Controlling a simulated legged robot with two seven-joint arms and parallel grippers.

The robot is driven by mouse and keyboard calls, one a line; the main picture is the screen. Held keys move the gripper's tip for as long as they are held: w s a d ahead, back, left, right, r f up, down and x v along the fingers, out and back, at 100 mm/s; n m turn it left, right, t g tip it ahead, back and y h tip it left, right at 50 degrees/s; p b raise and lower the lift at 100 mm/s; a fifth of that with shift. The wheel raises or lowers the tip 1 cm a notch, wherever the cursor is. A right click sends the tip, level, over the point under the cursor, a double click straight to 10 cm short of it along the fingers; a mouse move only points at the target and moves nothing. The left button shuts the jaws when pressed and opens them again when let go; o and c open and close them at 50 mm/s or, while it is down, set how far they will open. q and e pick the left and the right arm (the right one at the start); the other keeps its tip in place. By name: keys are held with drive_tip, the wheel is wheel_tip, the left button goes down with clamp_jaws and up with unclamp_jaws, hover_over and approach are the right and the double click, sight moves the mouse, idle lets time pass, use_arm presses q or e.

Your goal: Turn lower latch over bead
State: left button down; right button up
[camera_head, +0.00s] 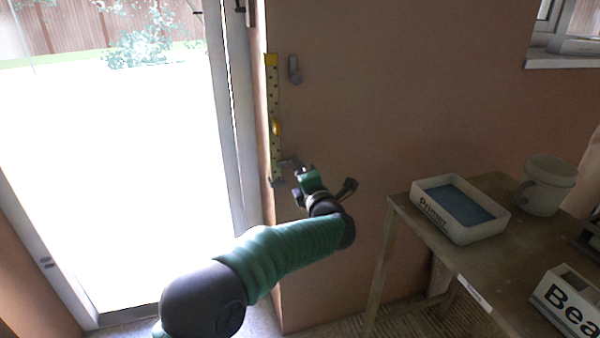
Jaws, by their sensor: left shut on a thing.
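The bead (273,100) is a narrow, upright yellowish strip with dark holes, standing along the wall corner beside the door frame. The upper latch (294,69) is a small grey piece on the wall, right of the bead's top and apart from it. The lower latch (289,163) is a small grey piece near the bead's lower end, pointing across toward it. My left gripper (301,173) is shut on the lower latch, just right of the bead. The gripper's fingers partly hide the latch, so I cannot tell whether it touches the bead. My right gripper is out of view.
A wooden table at the right bears a white Primer tray (470,232) with a blue inside, a pale mug (546,185) and a white box (570,305) lettered "Bea". A bright glazed door (232,120) stands at the left. The wall between bead and table is bare.

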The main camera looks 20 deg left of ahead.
use_arm(q)
drive_tip(key=shift+f, duration=0.45)
drive_tip(key=c, duration=1.3)
unclamp_jaws()
drive_tip(key=shift+o, duration=0.6)
drive_tip(key=shift+r, duration=0.2)
drive_tip(key=p+v, duration=0.3)
drive_tip(key=v, duration=1.3)
drive_tip(key=shift+s+d+p, duration=0.25)
drive_tip(key=shift+s+p, duration=0.05)
drive_tip(key=shift+p, duration=0.05)
